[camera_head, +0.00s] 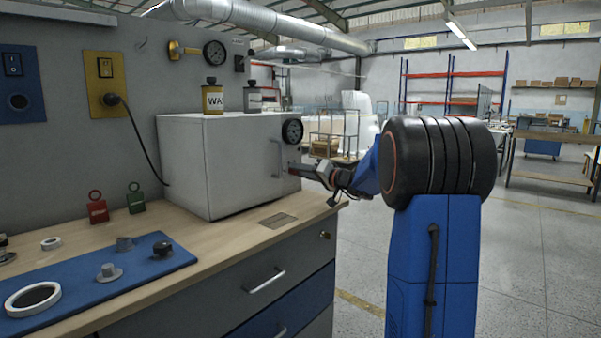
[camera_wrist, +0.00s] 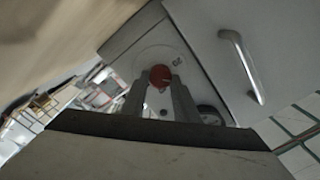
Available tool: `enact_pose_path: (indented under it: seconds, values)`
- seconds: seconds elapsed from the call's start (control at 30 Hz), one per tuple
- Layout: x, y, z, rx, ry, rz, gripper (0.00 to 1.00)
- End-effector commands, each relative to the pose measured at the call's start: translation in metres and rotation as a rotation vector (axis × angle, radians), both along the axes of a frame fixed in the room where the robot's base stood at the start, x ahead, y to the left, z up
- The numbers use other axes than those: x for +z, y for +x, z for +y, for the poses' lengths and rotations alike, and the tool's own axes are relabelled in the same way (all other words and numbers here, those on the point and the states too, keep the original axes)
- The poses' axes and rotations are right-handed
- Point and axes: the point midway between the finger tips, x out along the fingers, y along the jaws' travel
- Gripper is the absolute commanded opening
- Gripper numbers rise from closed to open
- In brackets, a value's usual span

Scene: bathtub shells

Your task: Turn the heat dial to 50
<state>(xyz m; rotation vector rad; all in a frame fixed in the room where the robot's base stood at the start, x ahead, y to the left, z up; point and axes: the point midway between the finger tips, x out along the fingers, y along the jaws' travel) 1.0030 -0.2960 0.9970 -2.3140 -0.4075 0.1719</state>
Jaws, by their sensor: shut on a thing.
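The heat dial is a red knob (camera_wrist: 160,75) on a pale round plate (camera_wrist: 148,60) on the front of the white oven (camera_head: 185,155). A small dark marking is on the plate, up and right of the knob in the wrist view; I cannot read it surely. My gripper (camera_wrist: 159,84) has its two grey fingers on either side of the red knob, shut on it. In the head view my gripper (camera_head: 291,169) is at the right part of the oven front, and the knob is mostly hidden there. The knob's pointer is not clear.
The oven door handle (camera_wrist: 242,66) stands out beside the knob; it also shows in the head view (camera_head: 276,158). A round black gauge (camera_head: 292,131) is above the knob. The workbench (camera_head: 165,225) carries a blue mat (camera_head: 130,280) with loose parts. Open floor lies right.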

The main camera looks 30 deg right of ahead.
Motion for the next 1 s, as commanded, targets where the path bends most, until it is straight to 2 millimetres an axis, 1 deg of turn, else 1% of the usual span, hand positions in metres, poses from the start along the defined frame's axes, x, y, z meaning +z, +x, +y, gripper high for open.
enact_pose_path:
  seconds: [1.0]
  values:
    - [-0.0042,0.0002,-0.0017,-0.002,0.905,0.33,0.05]
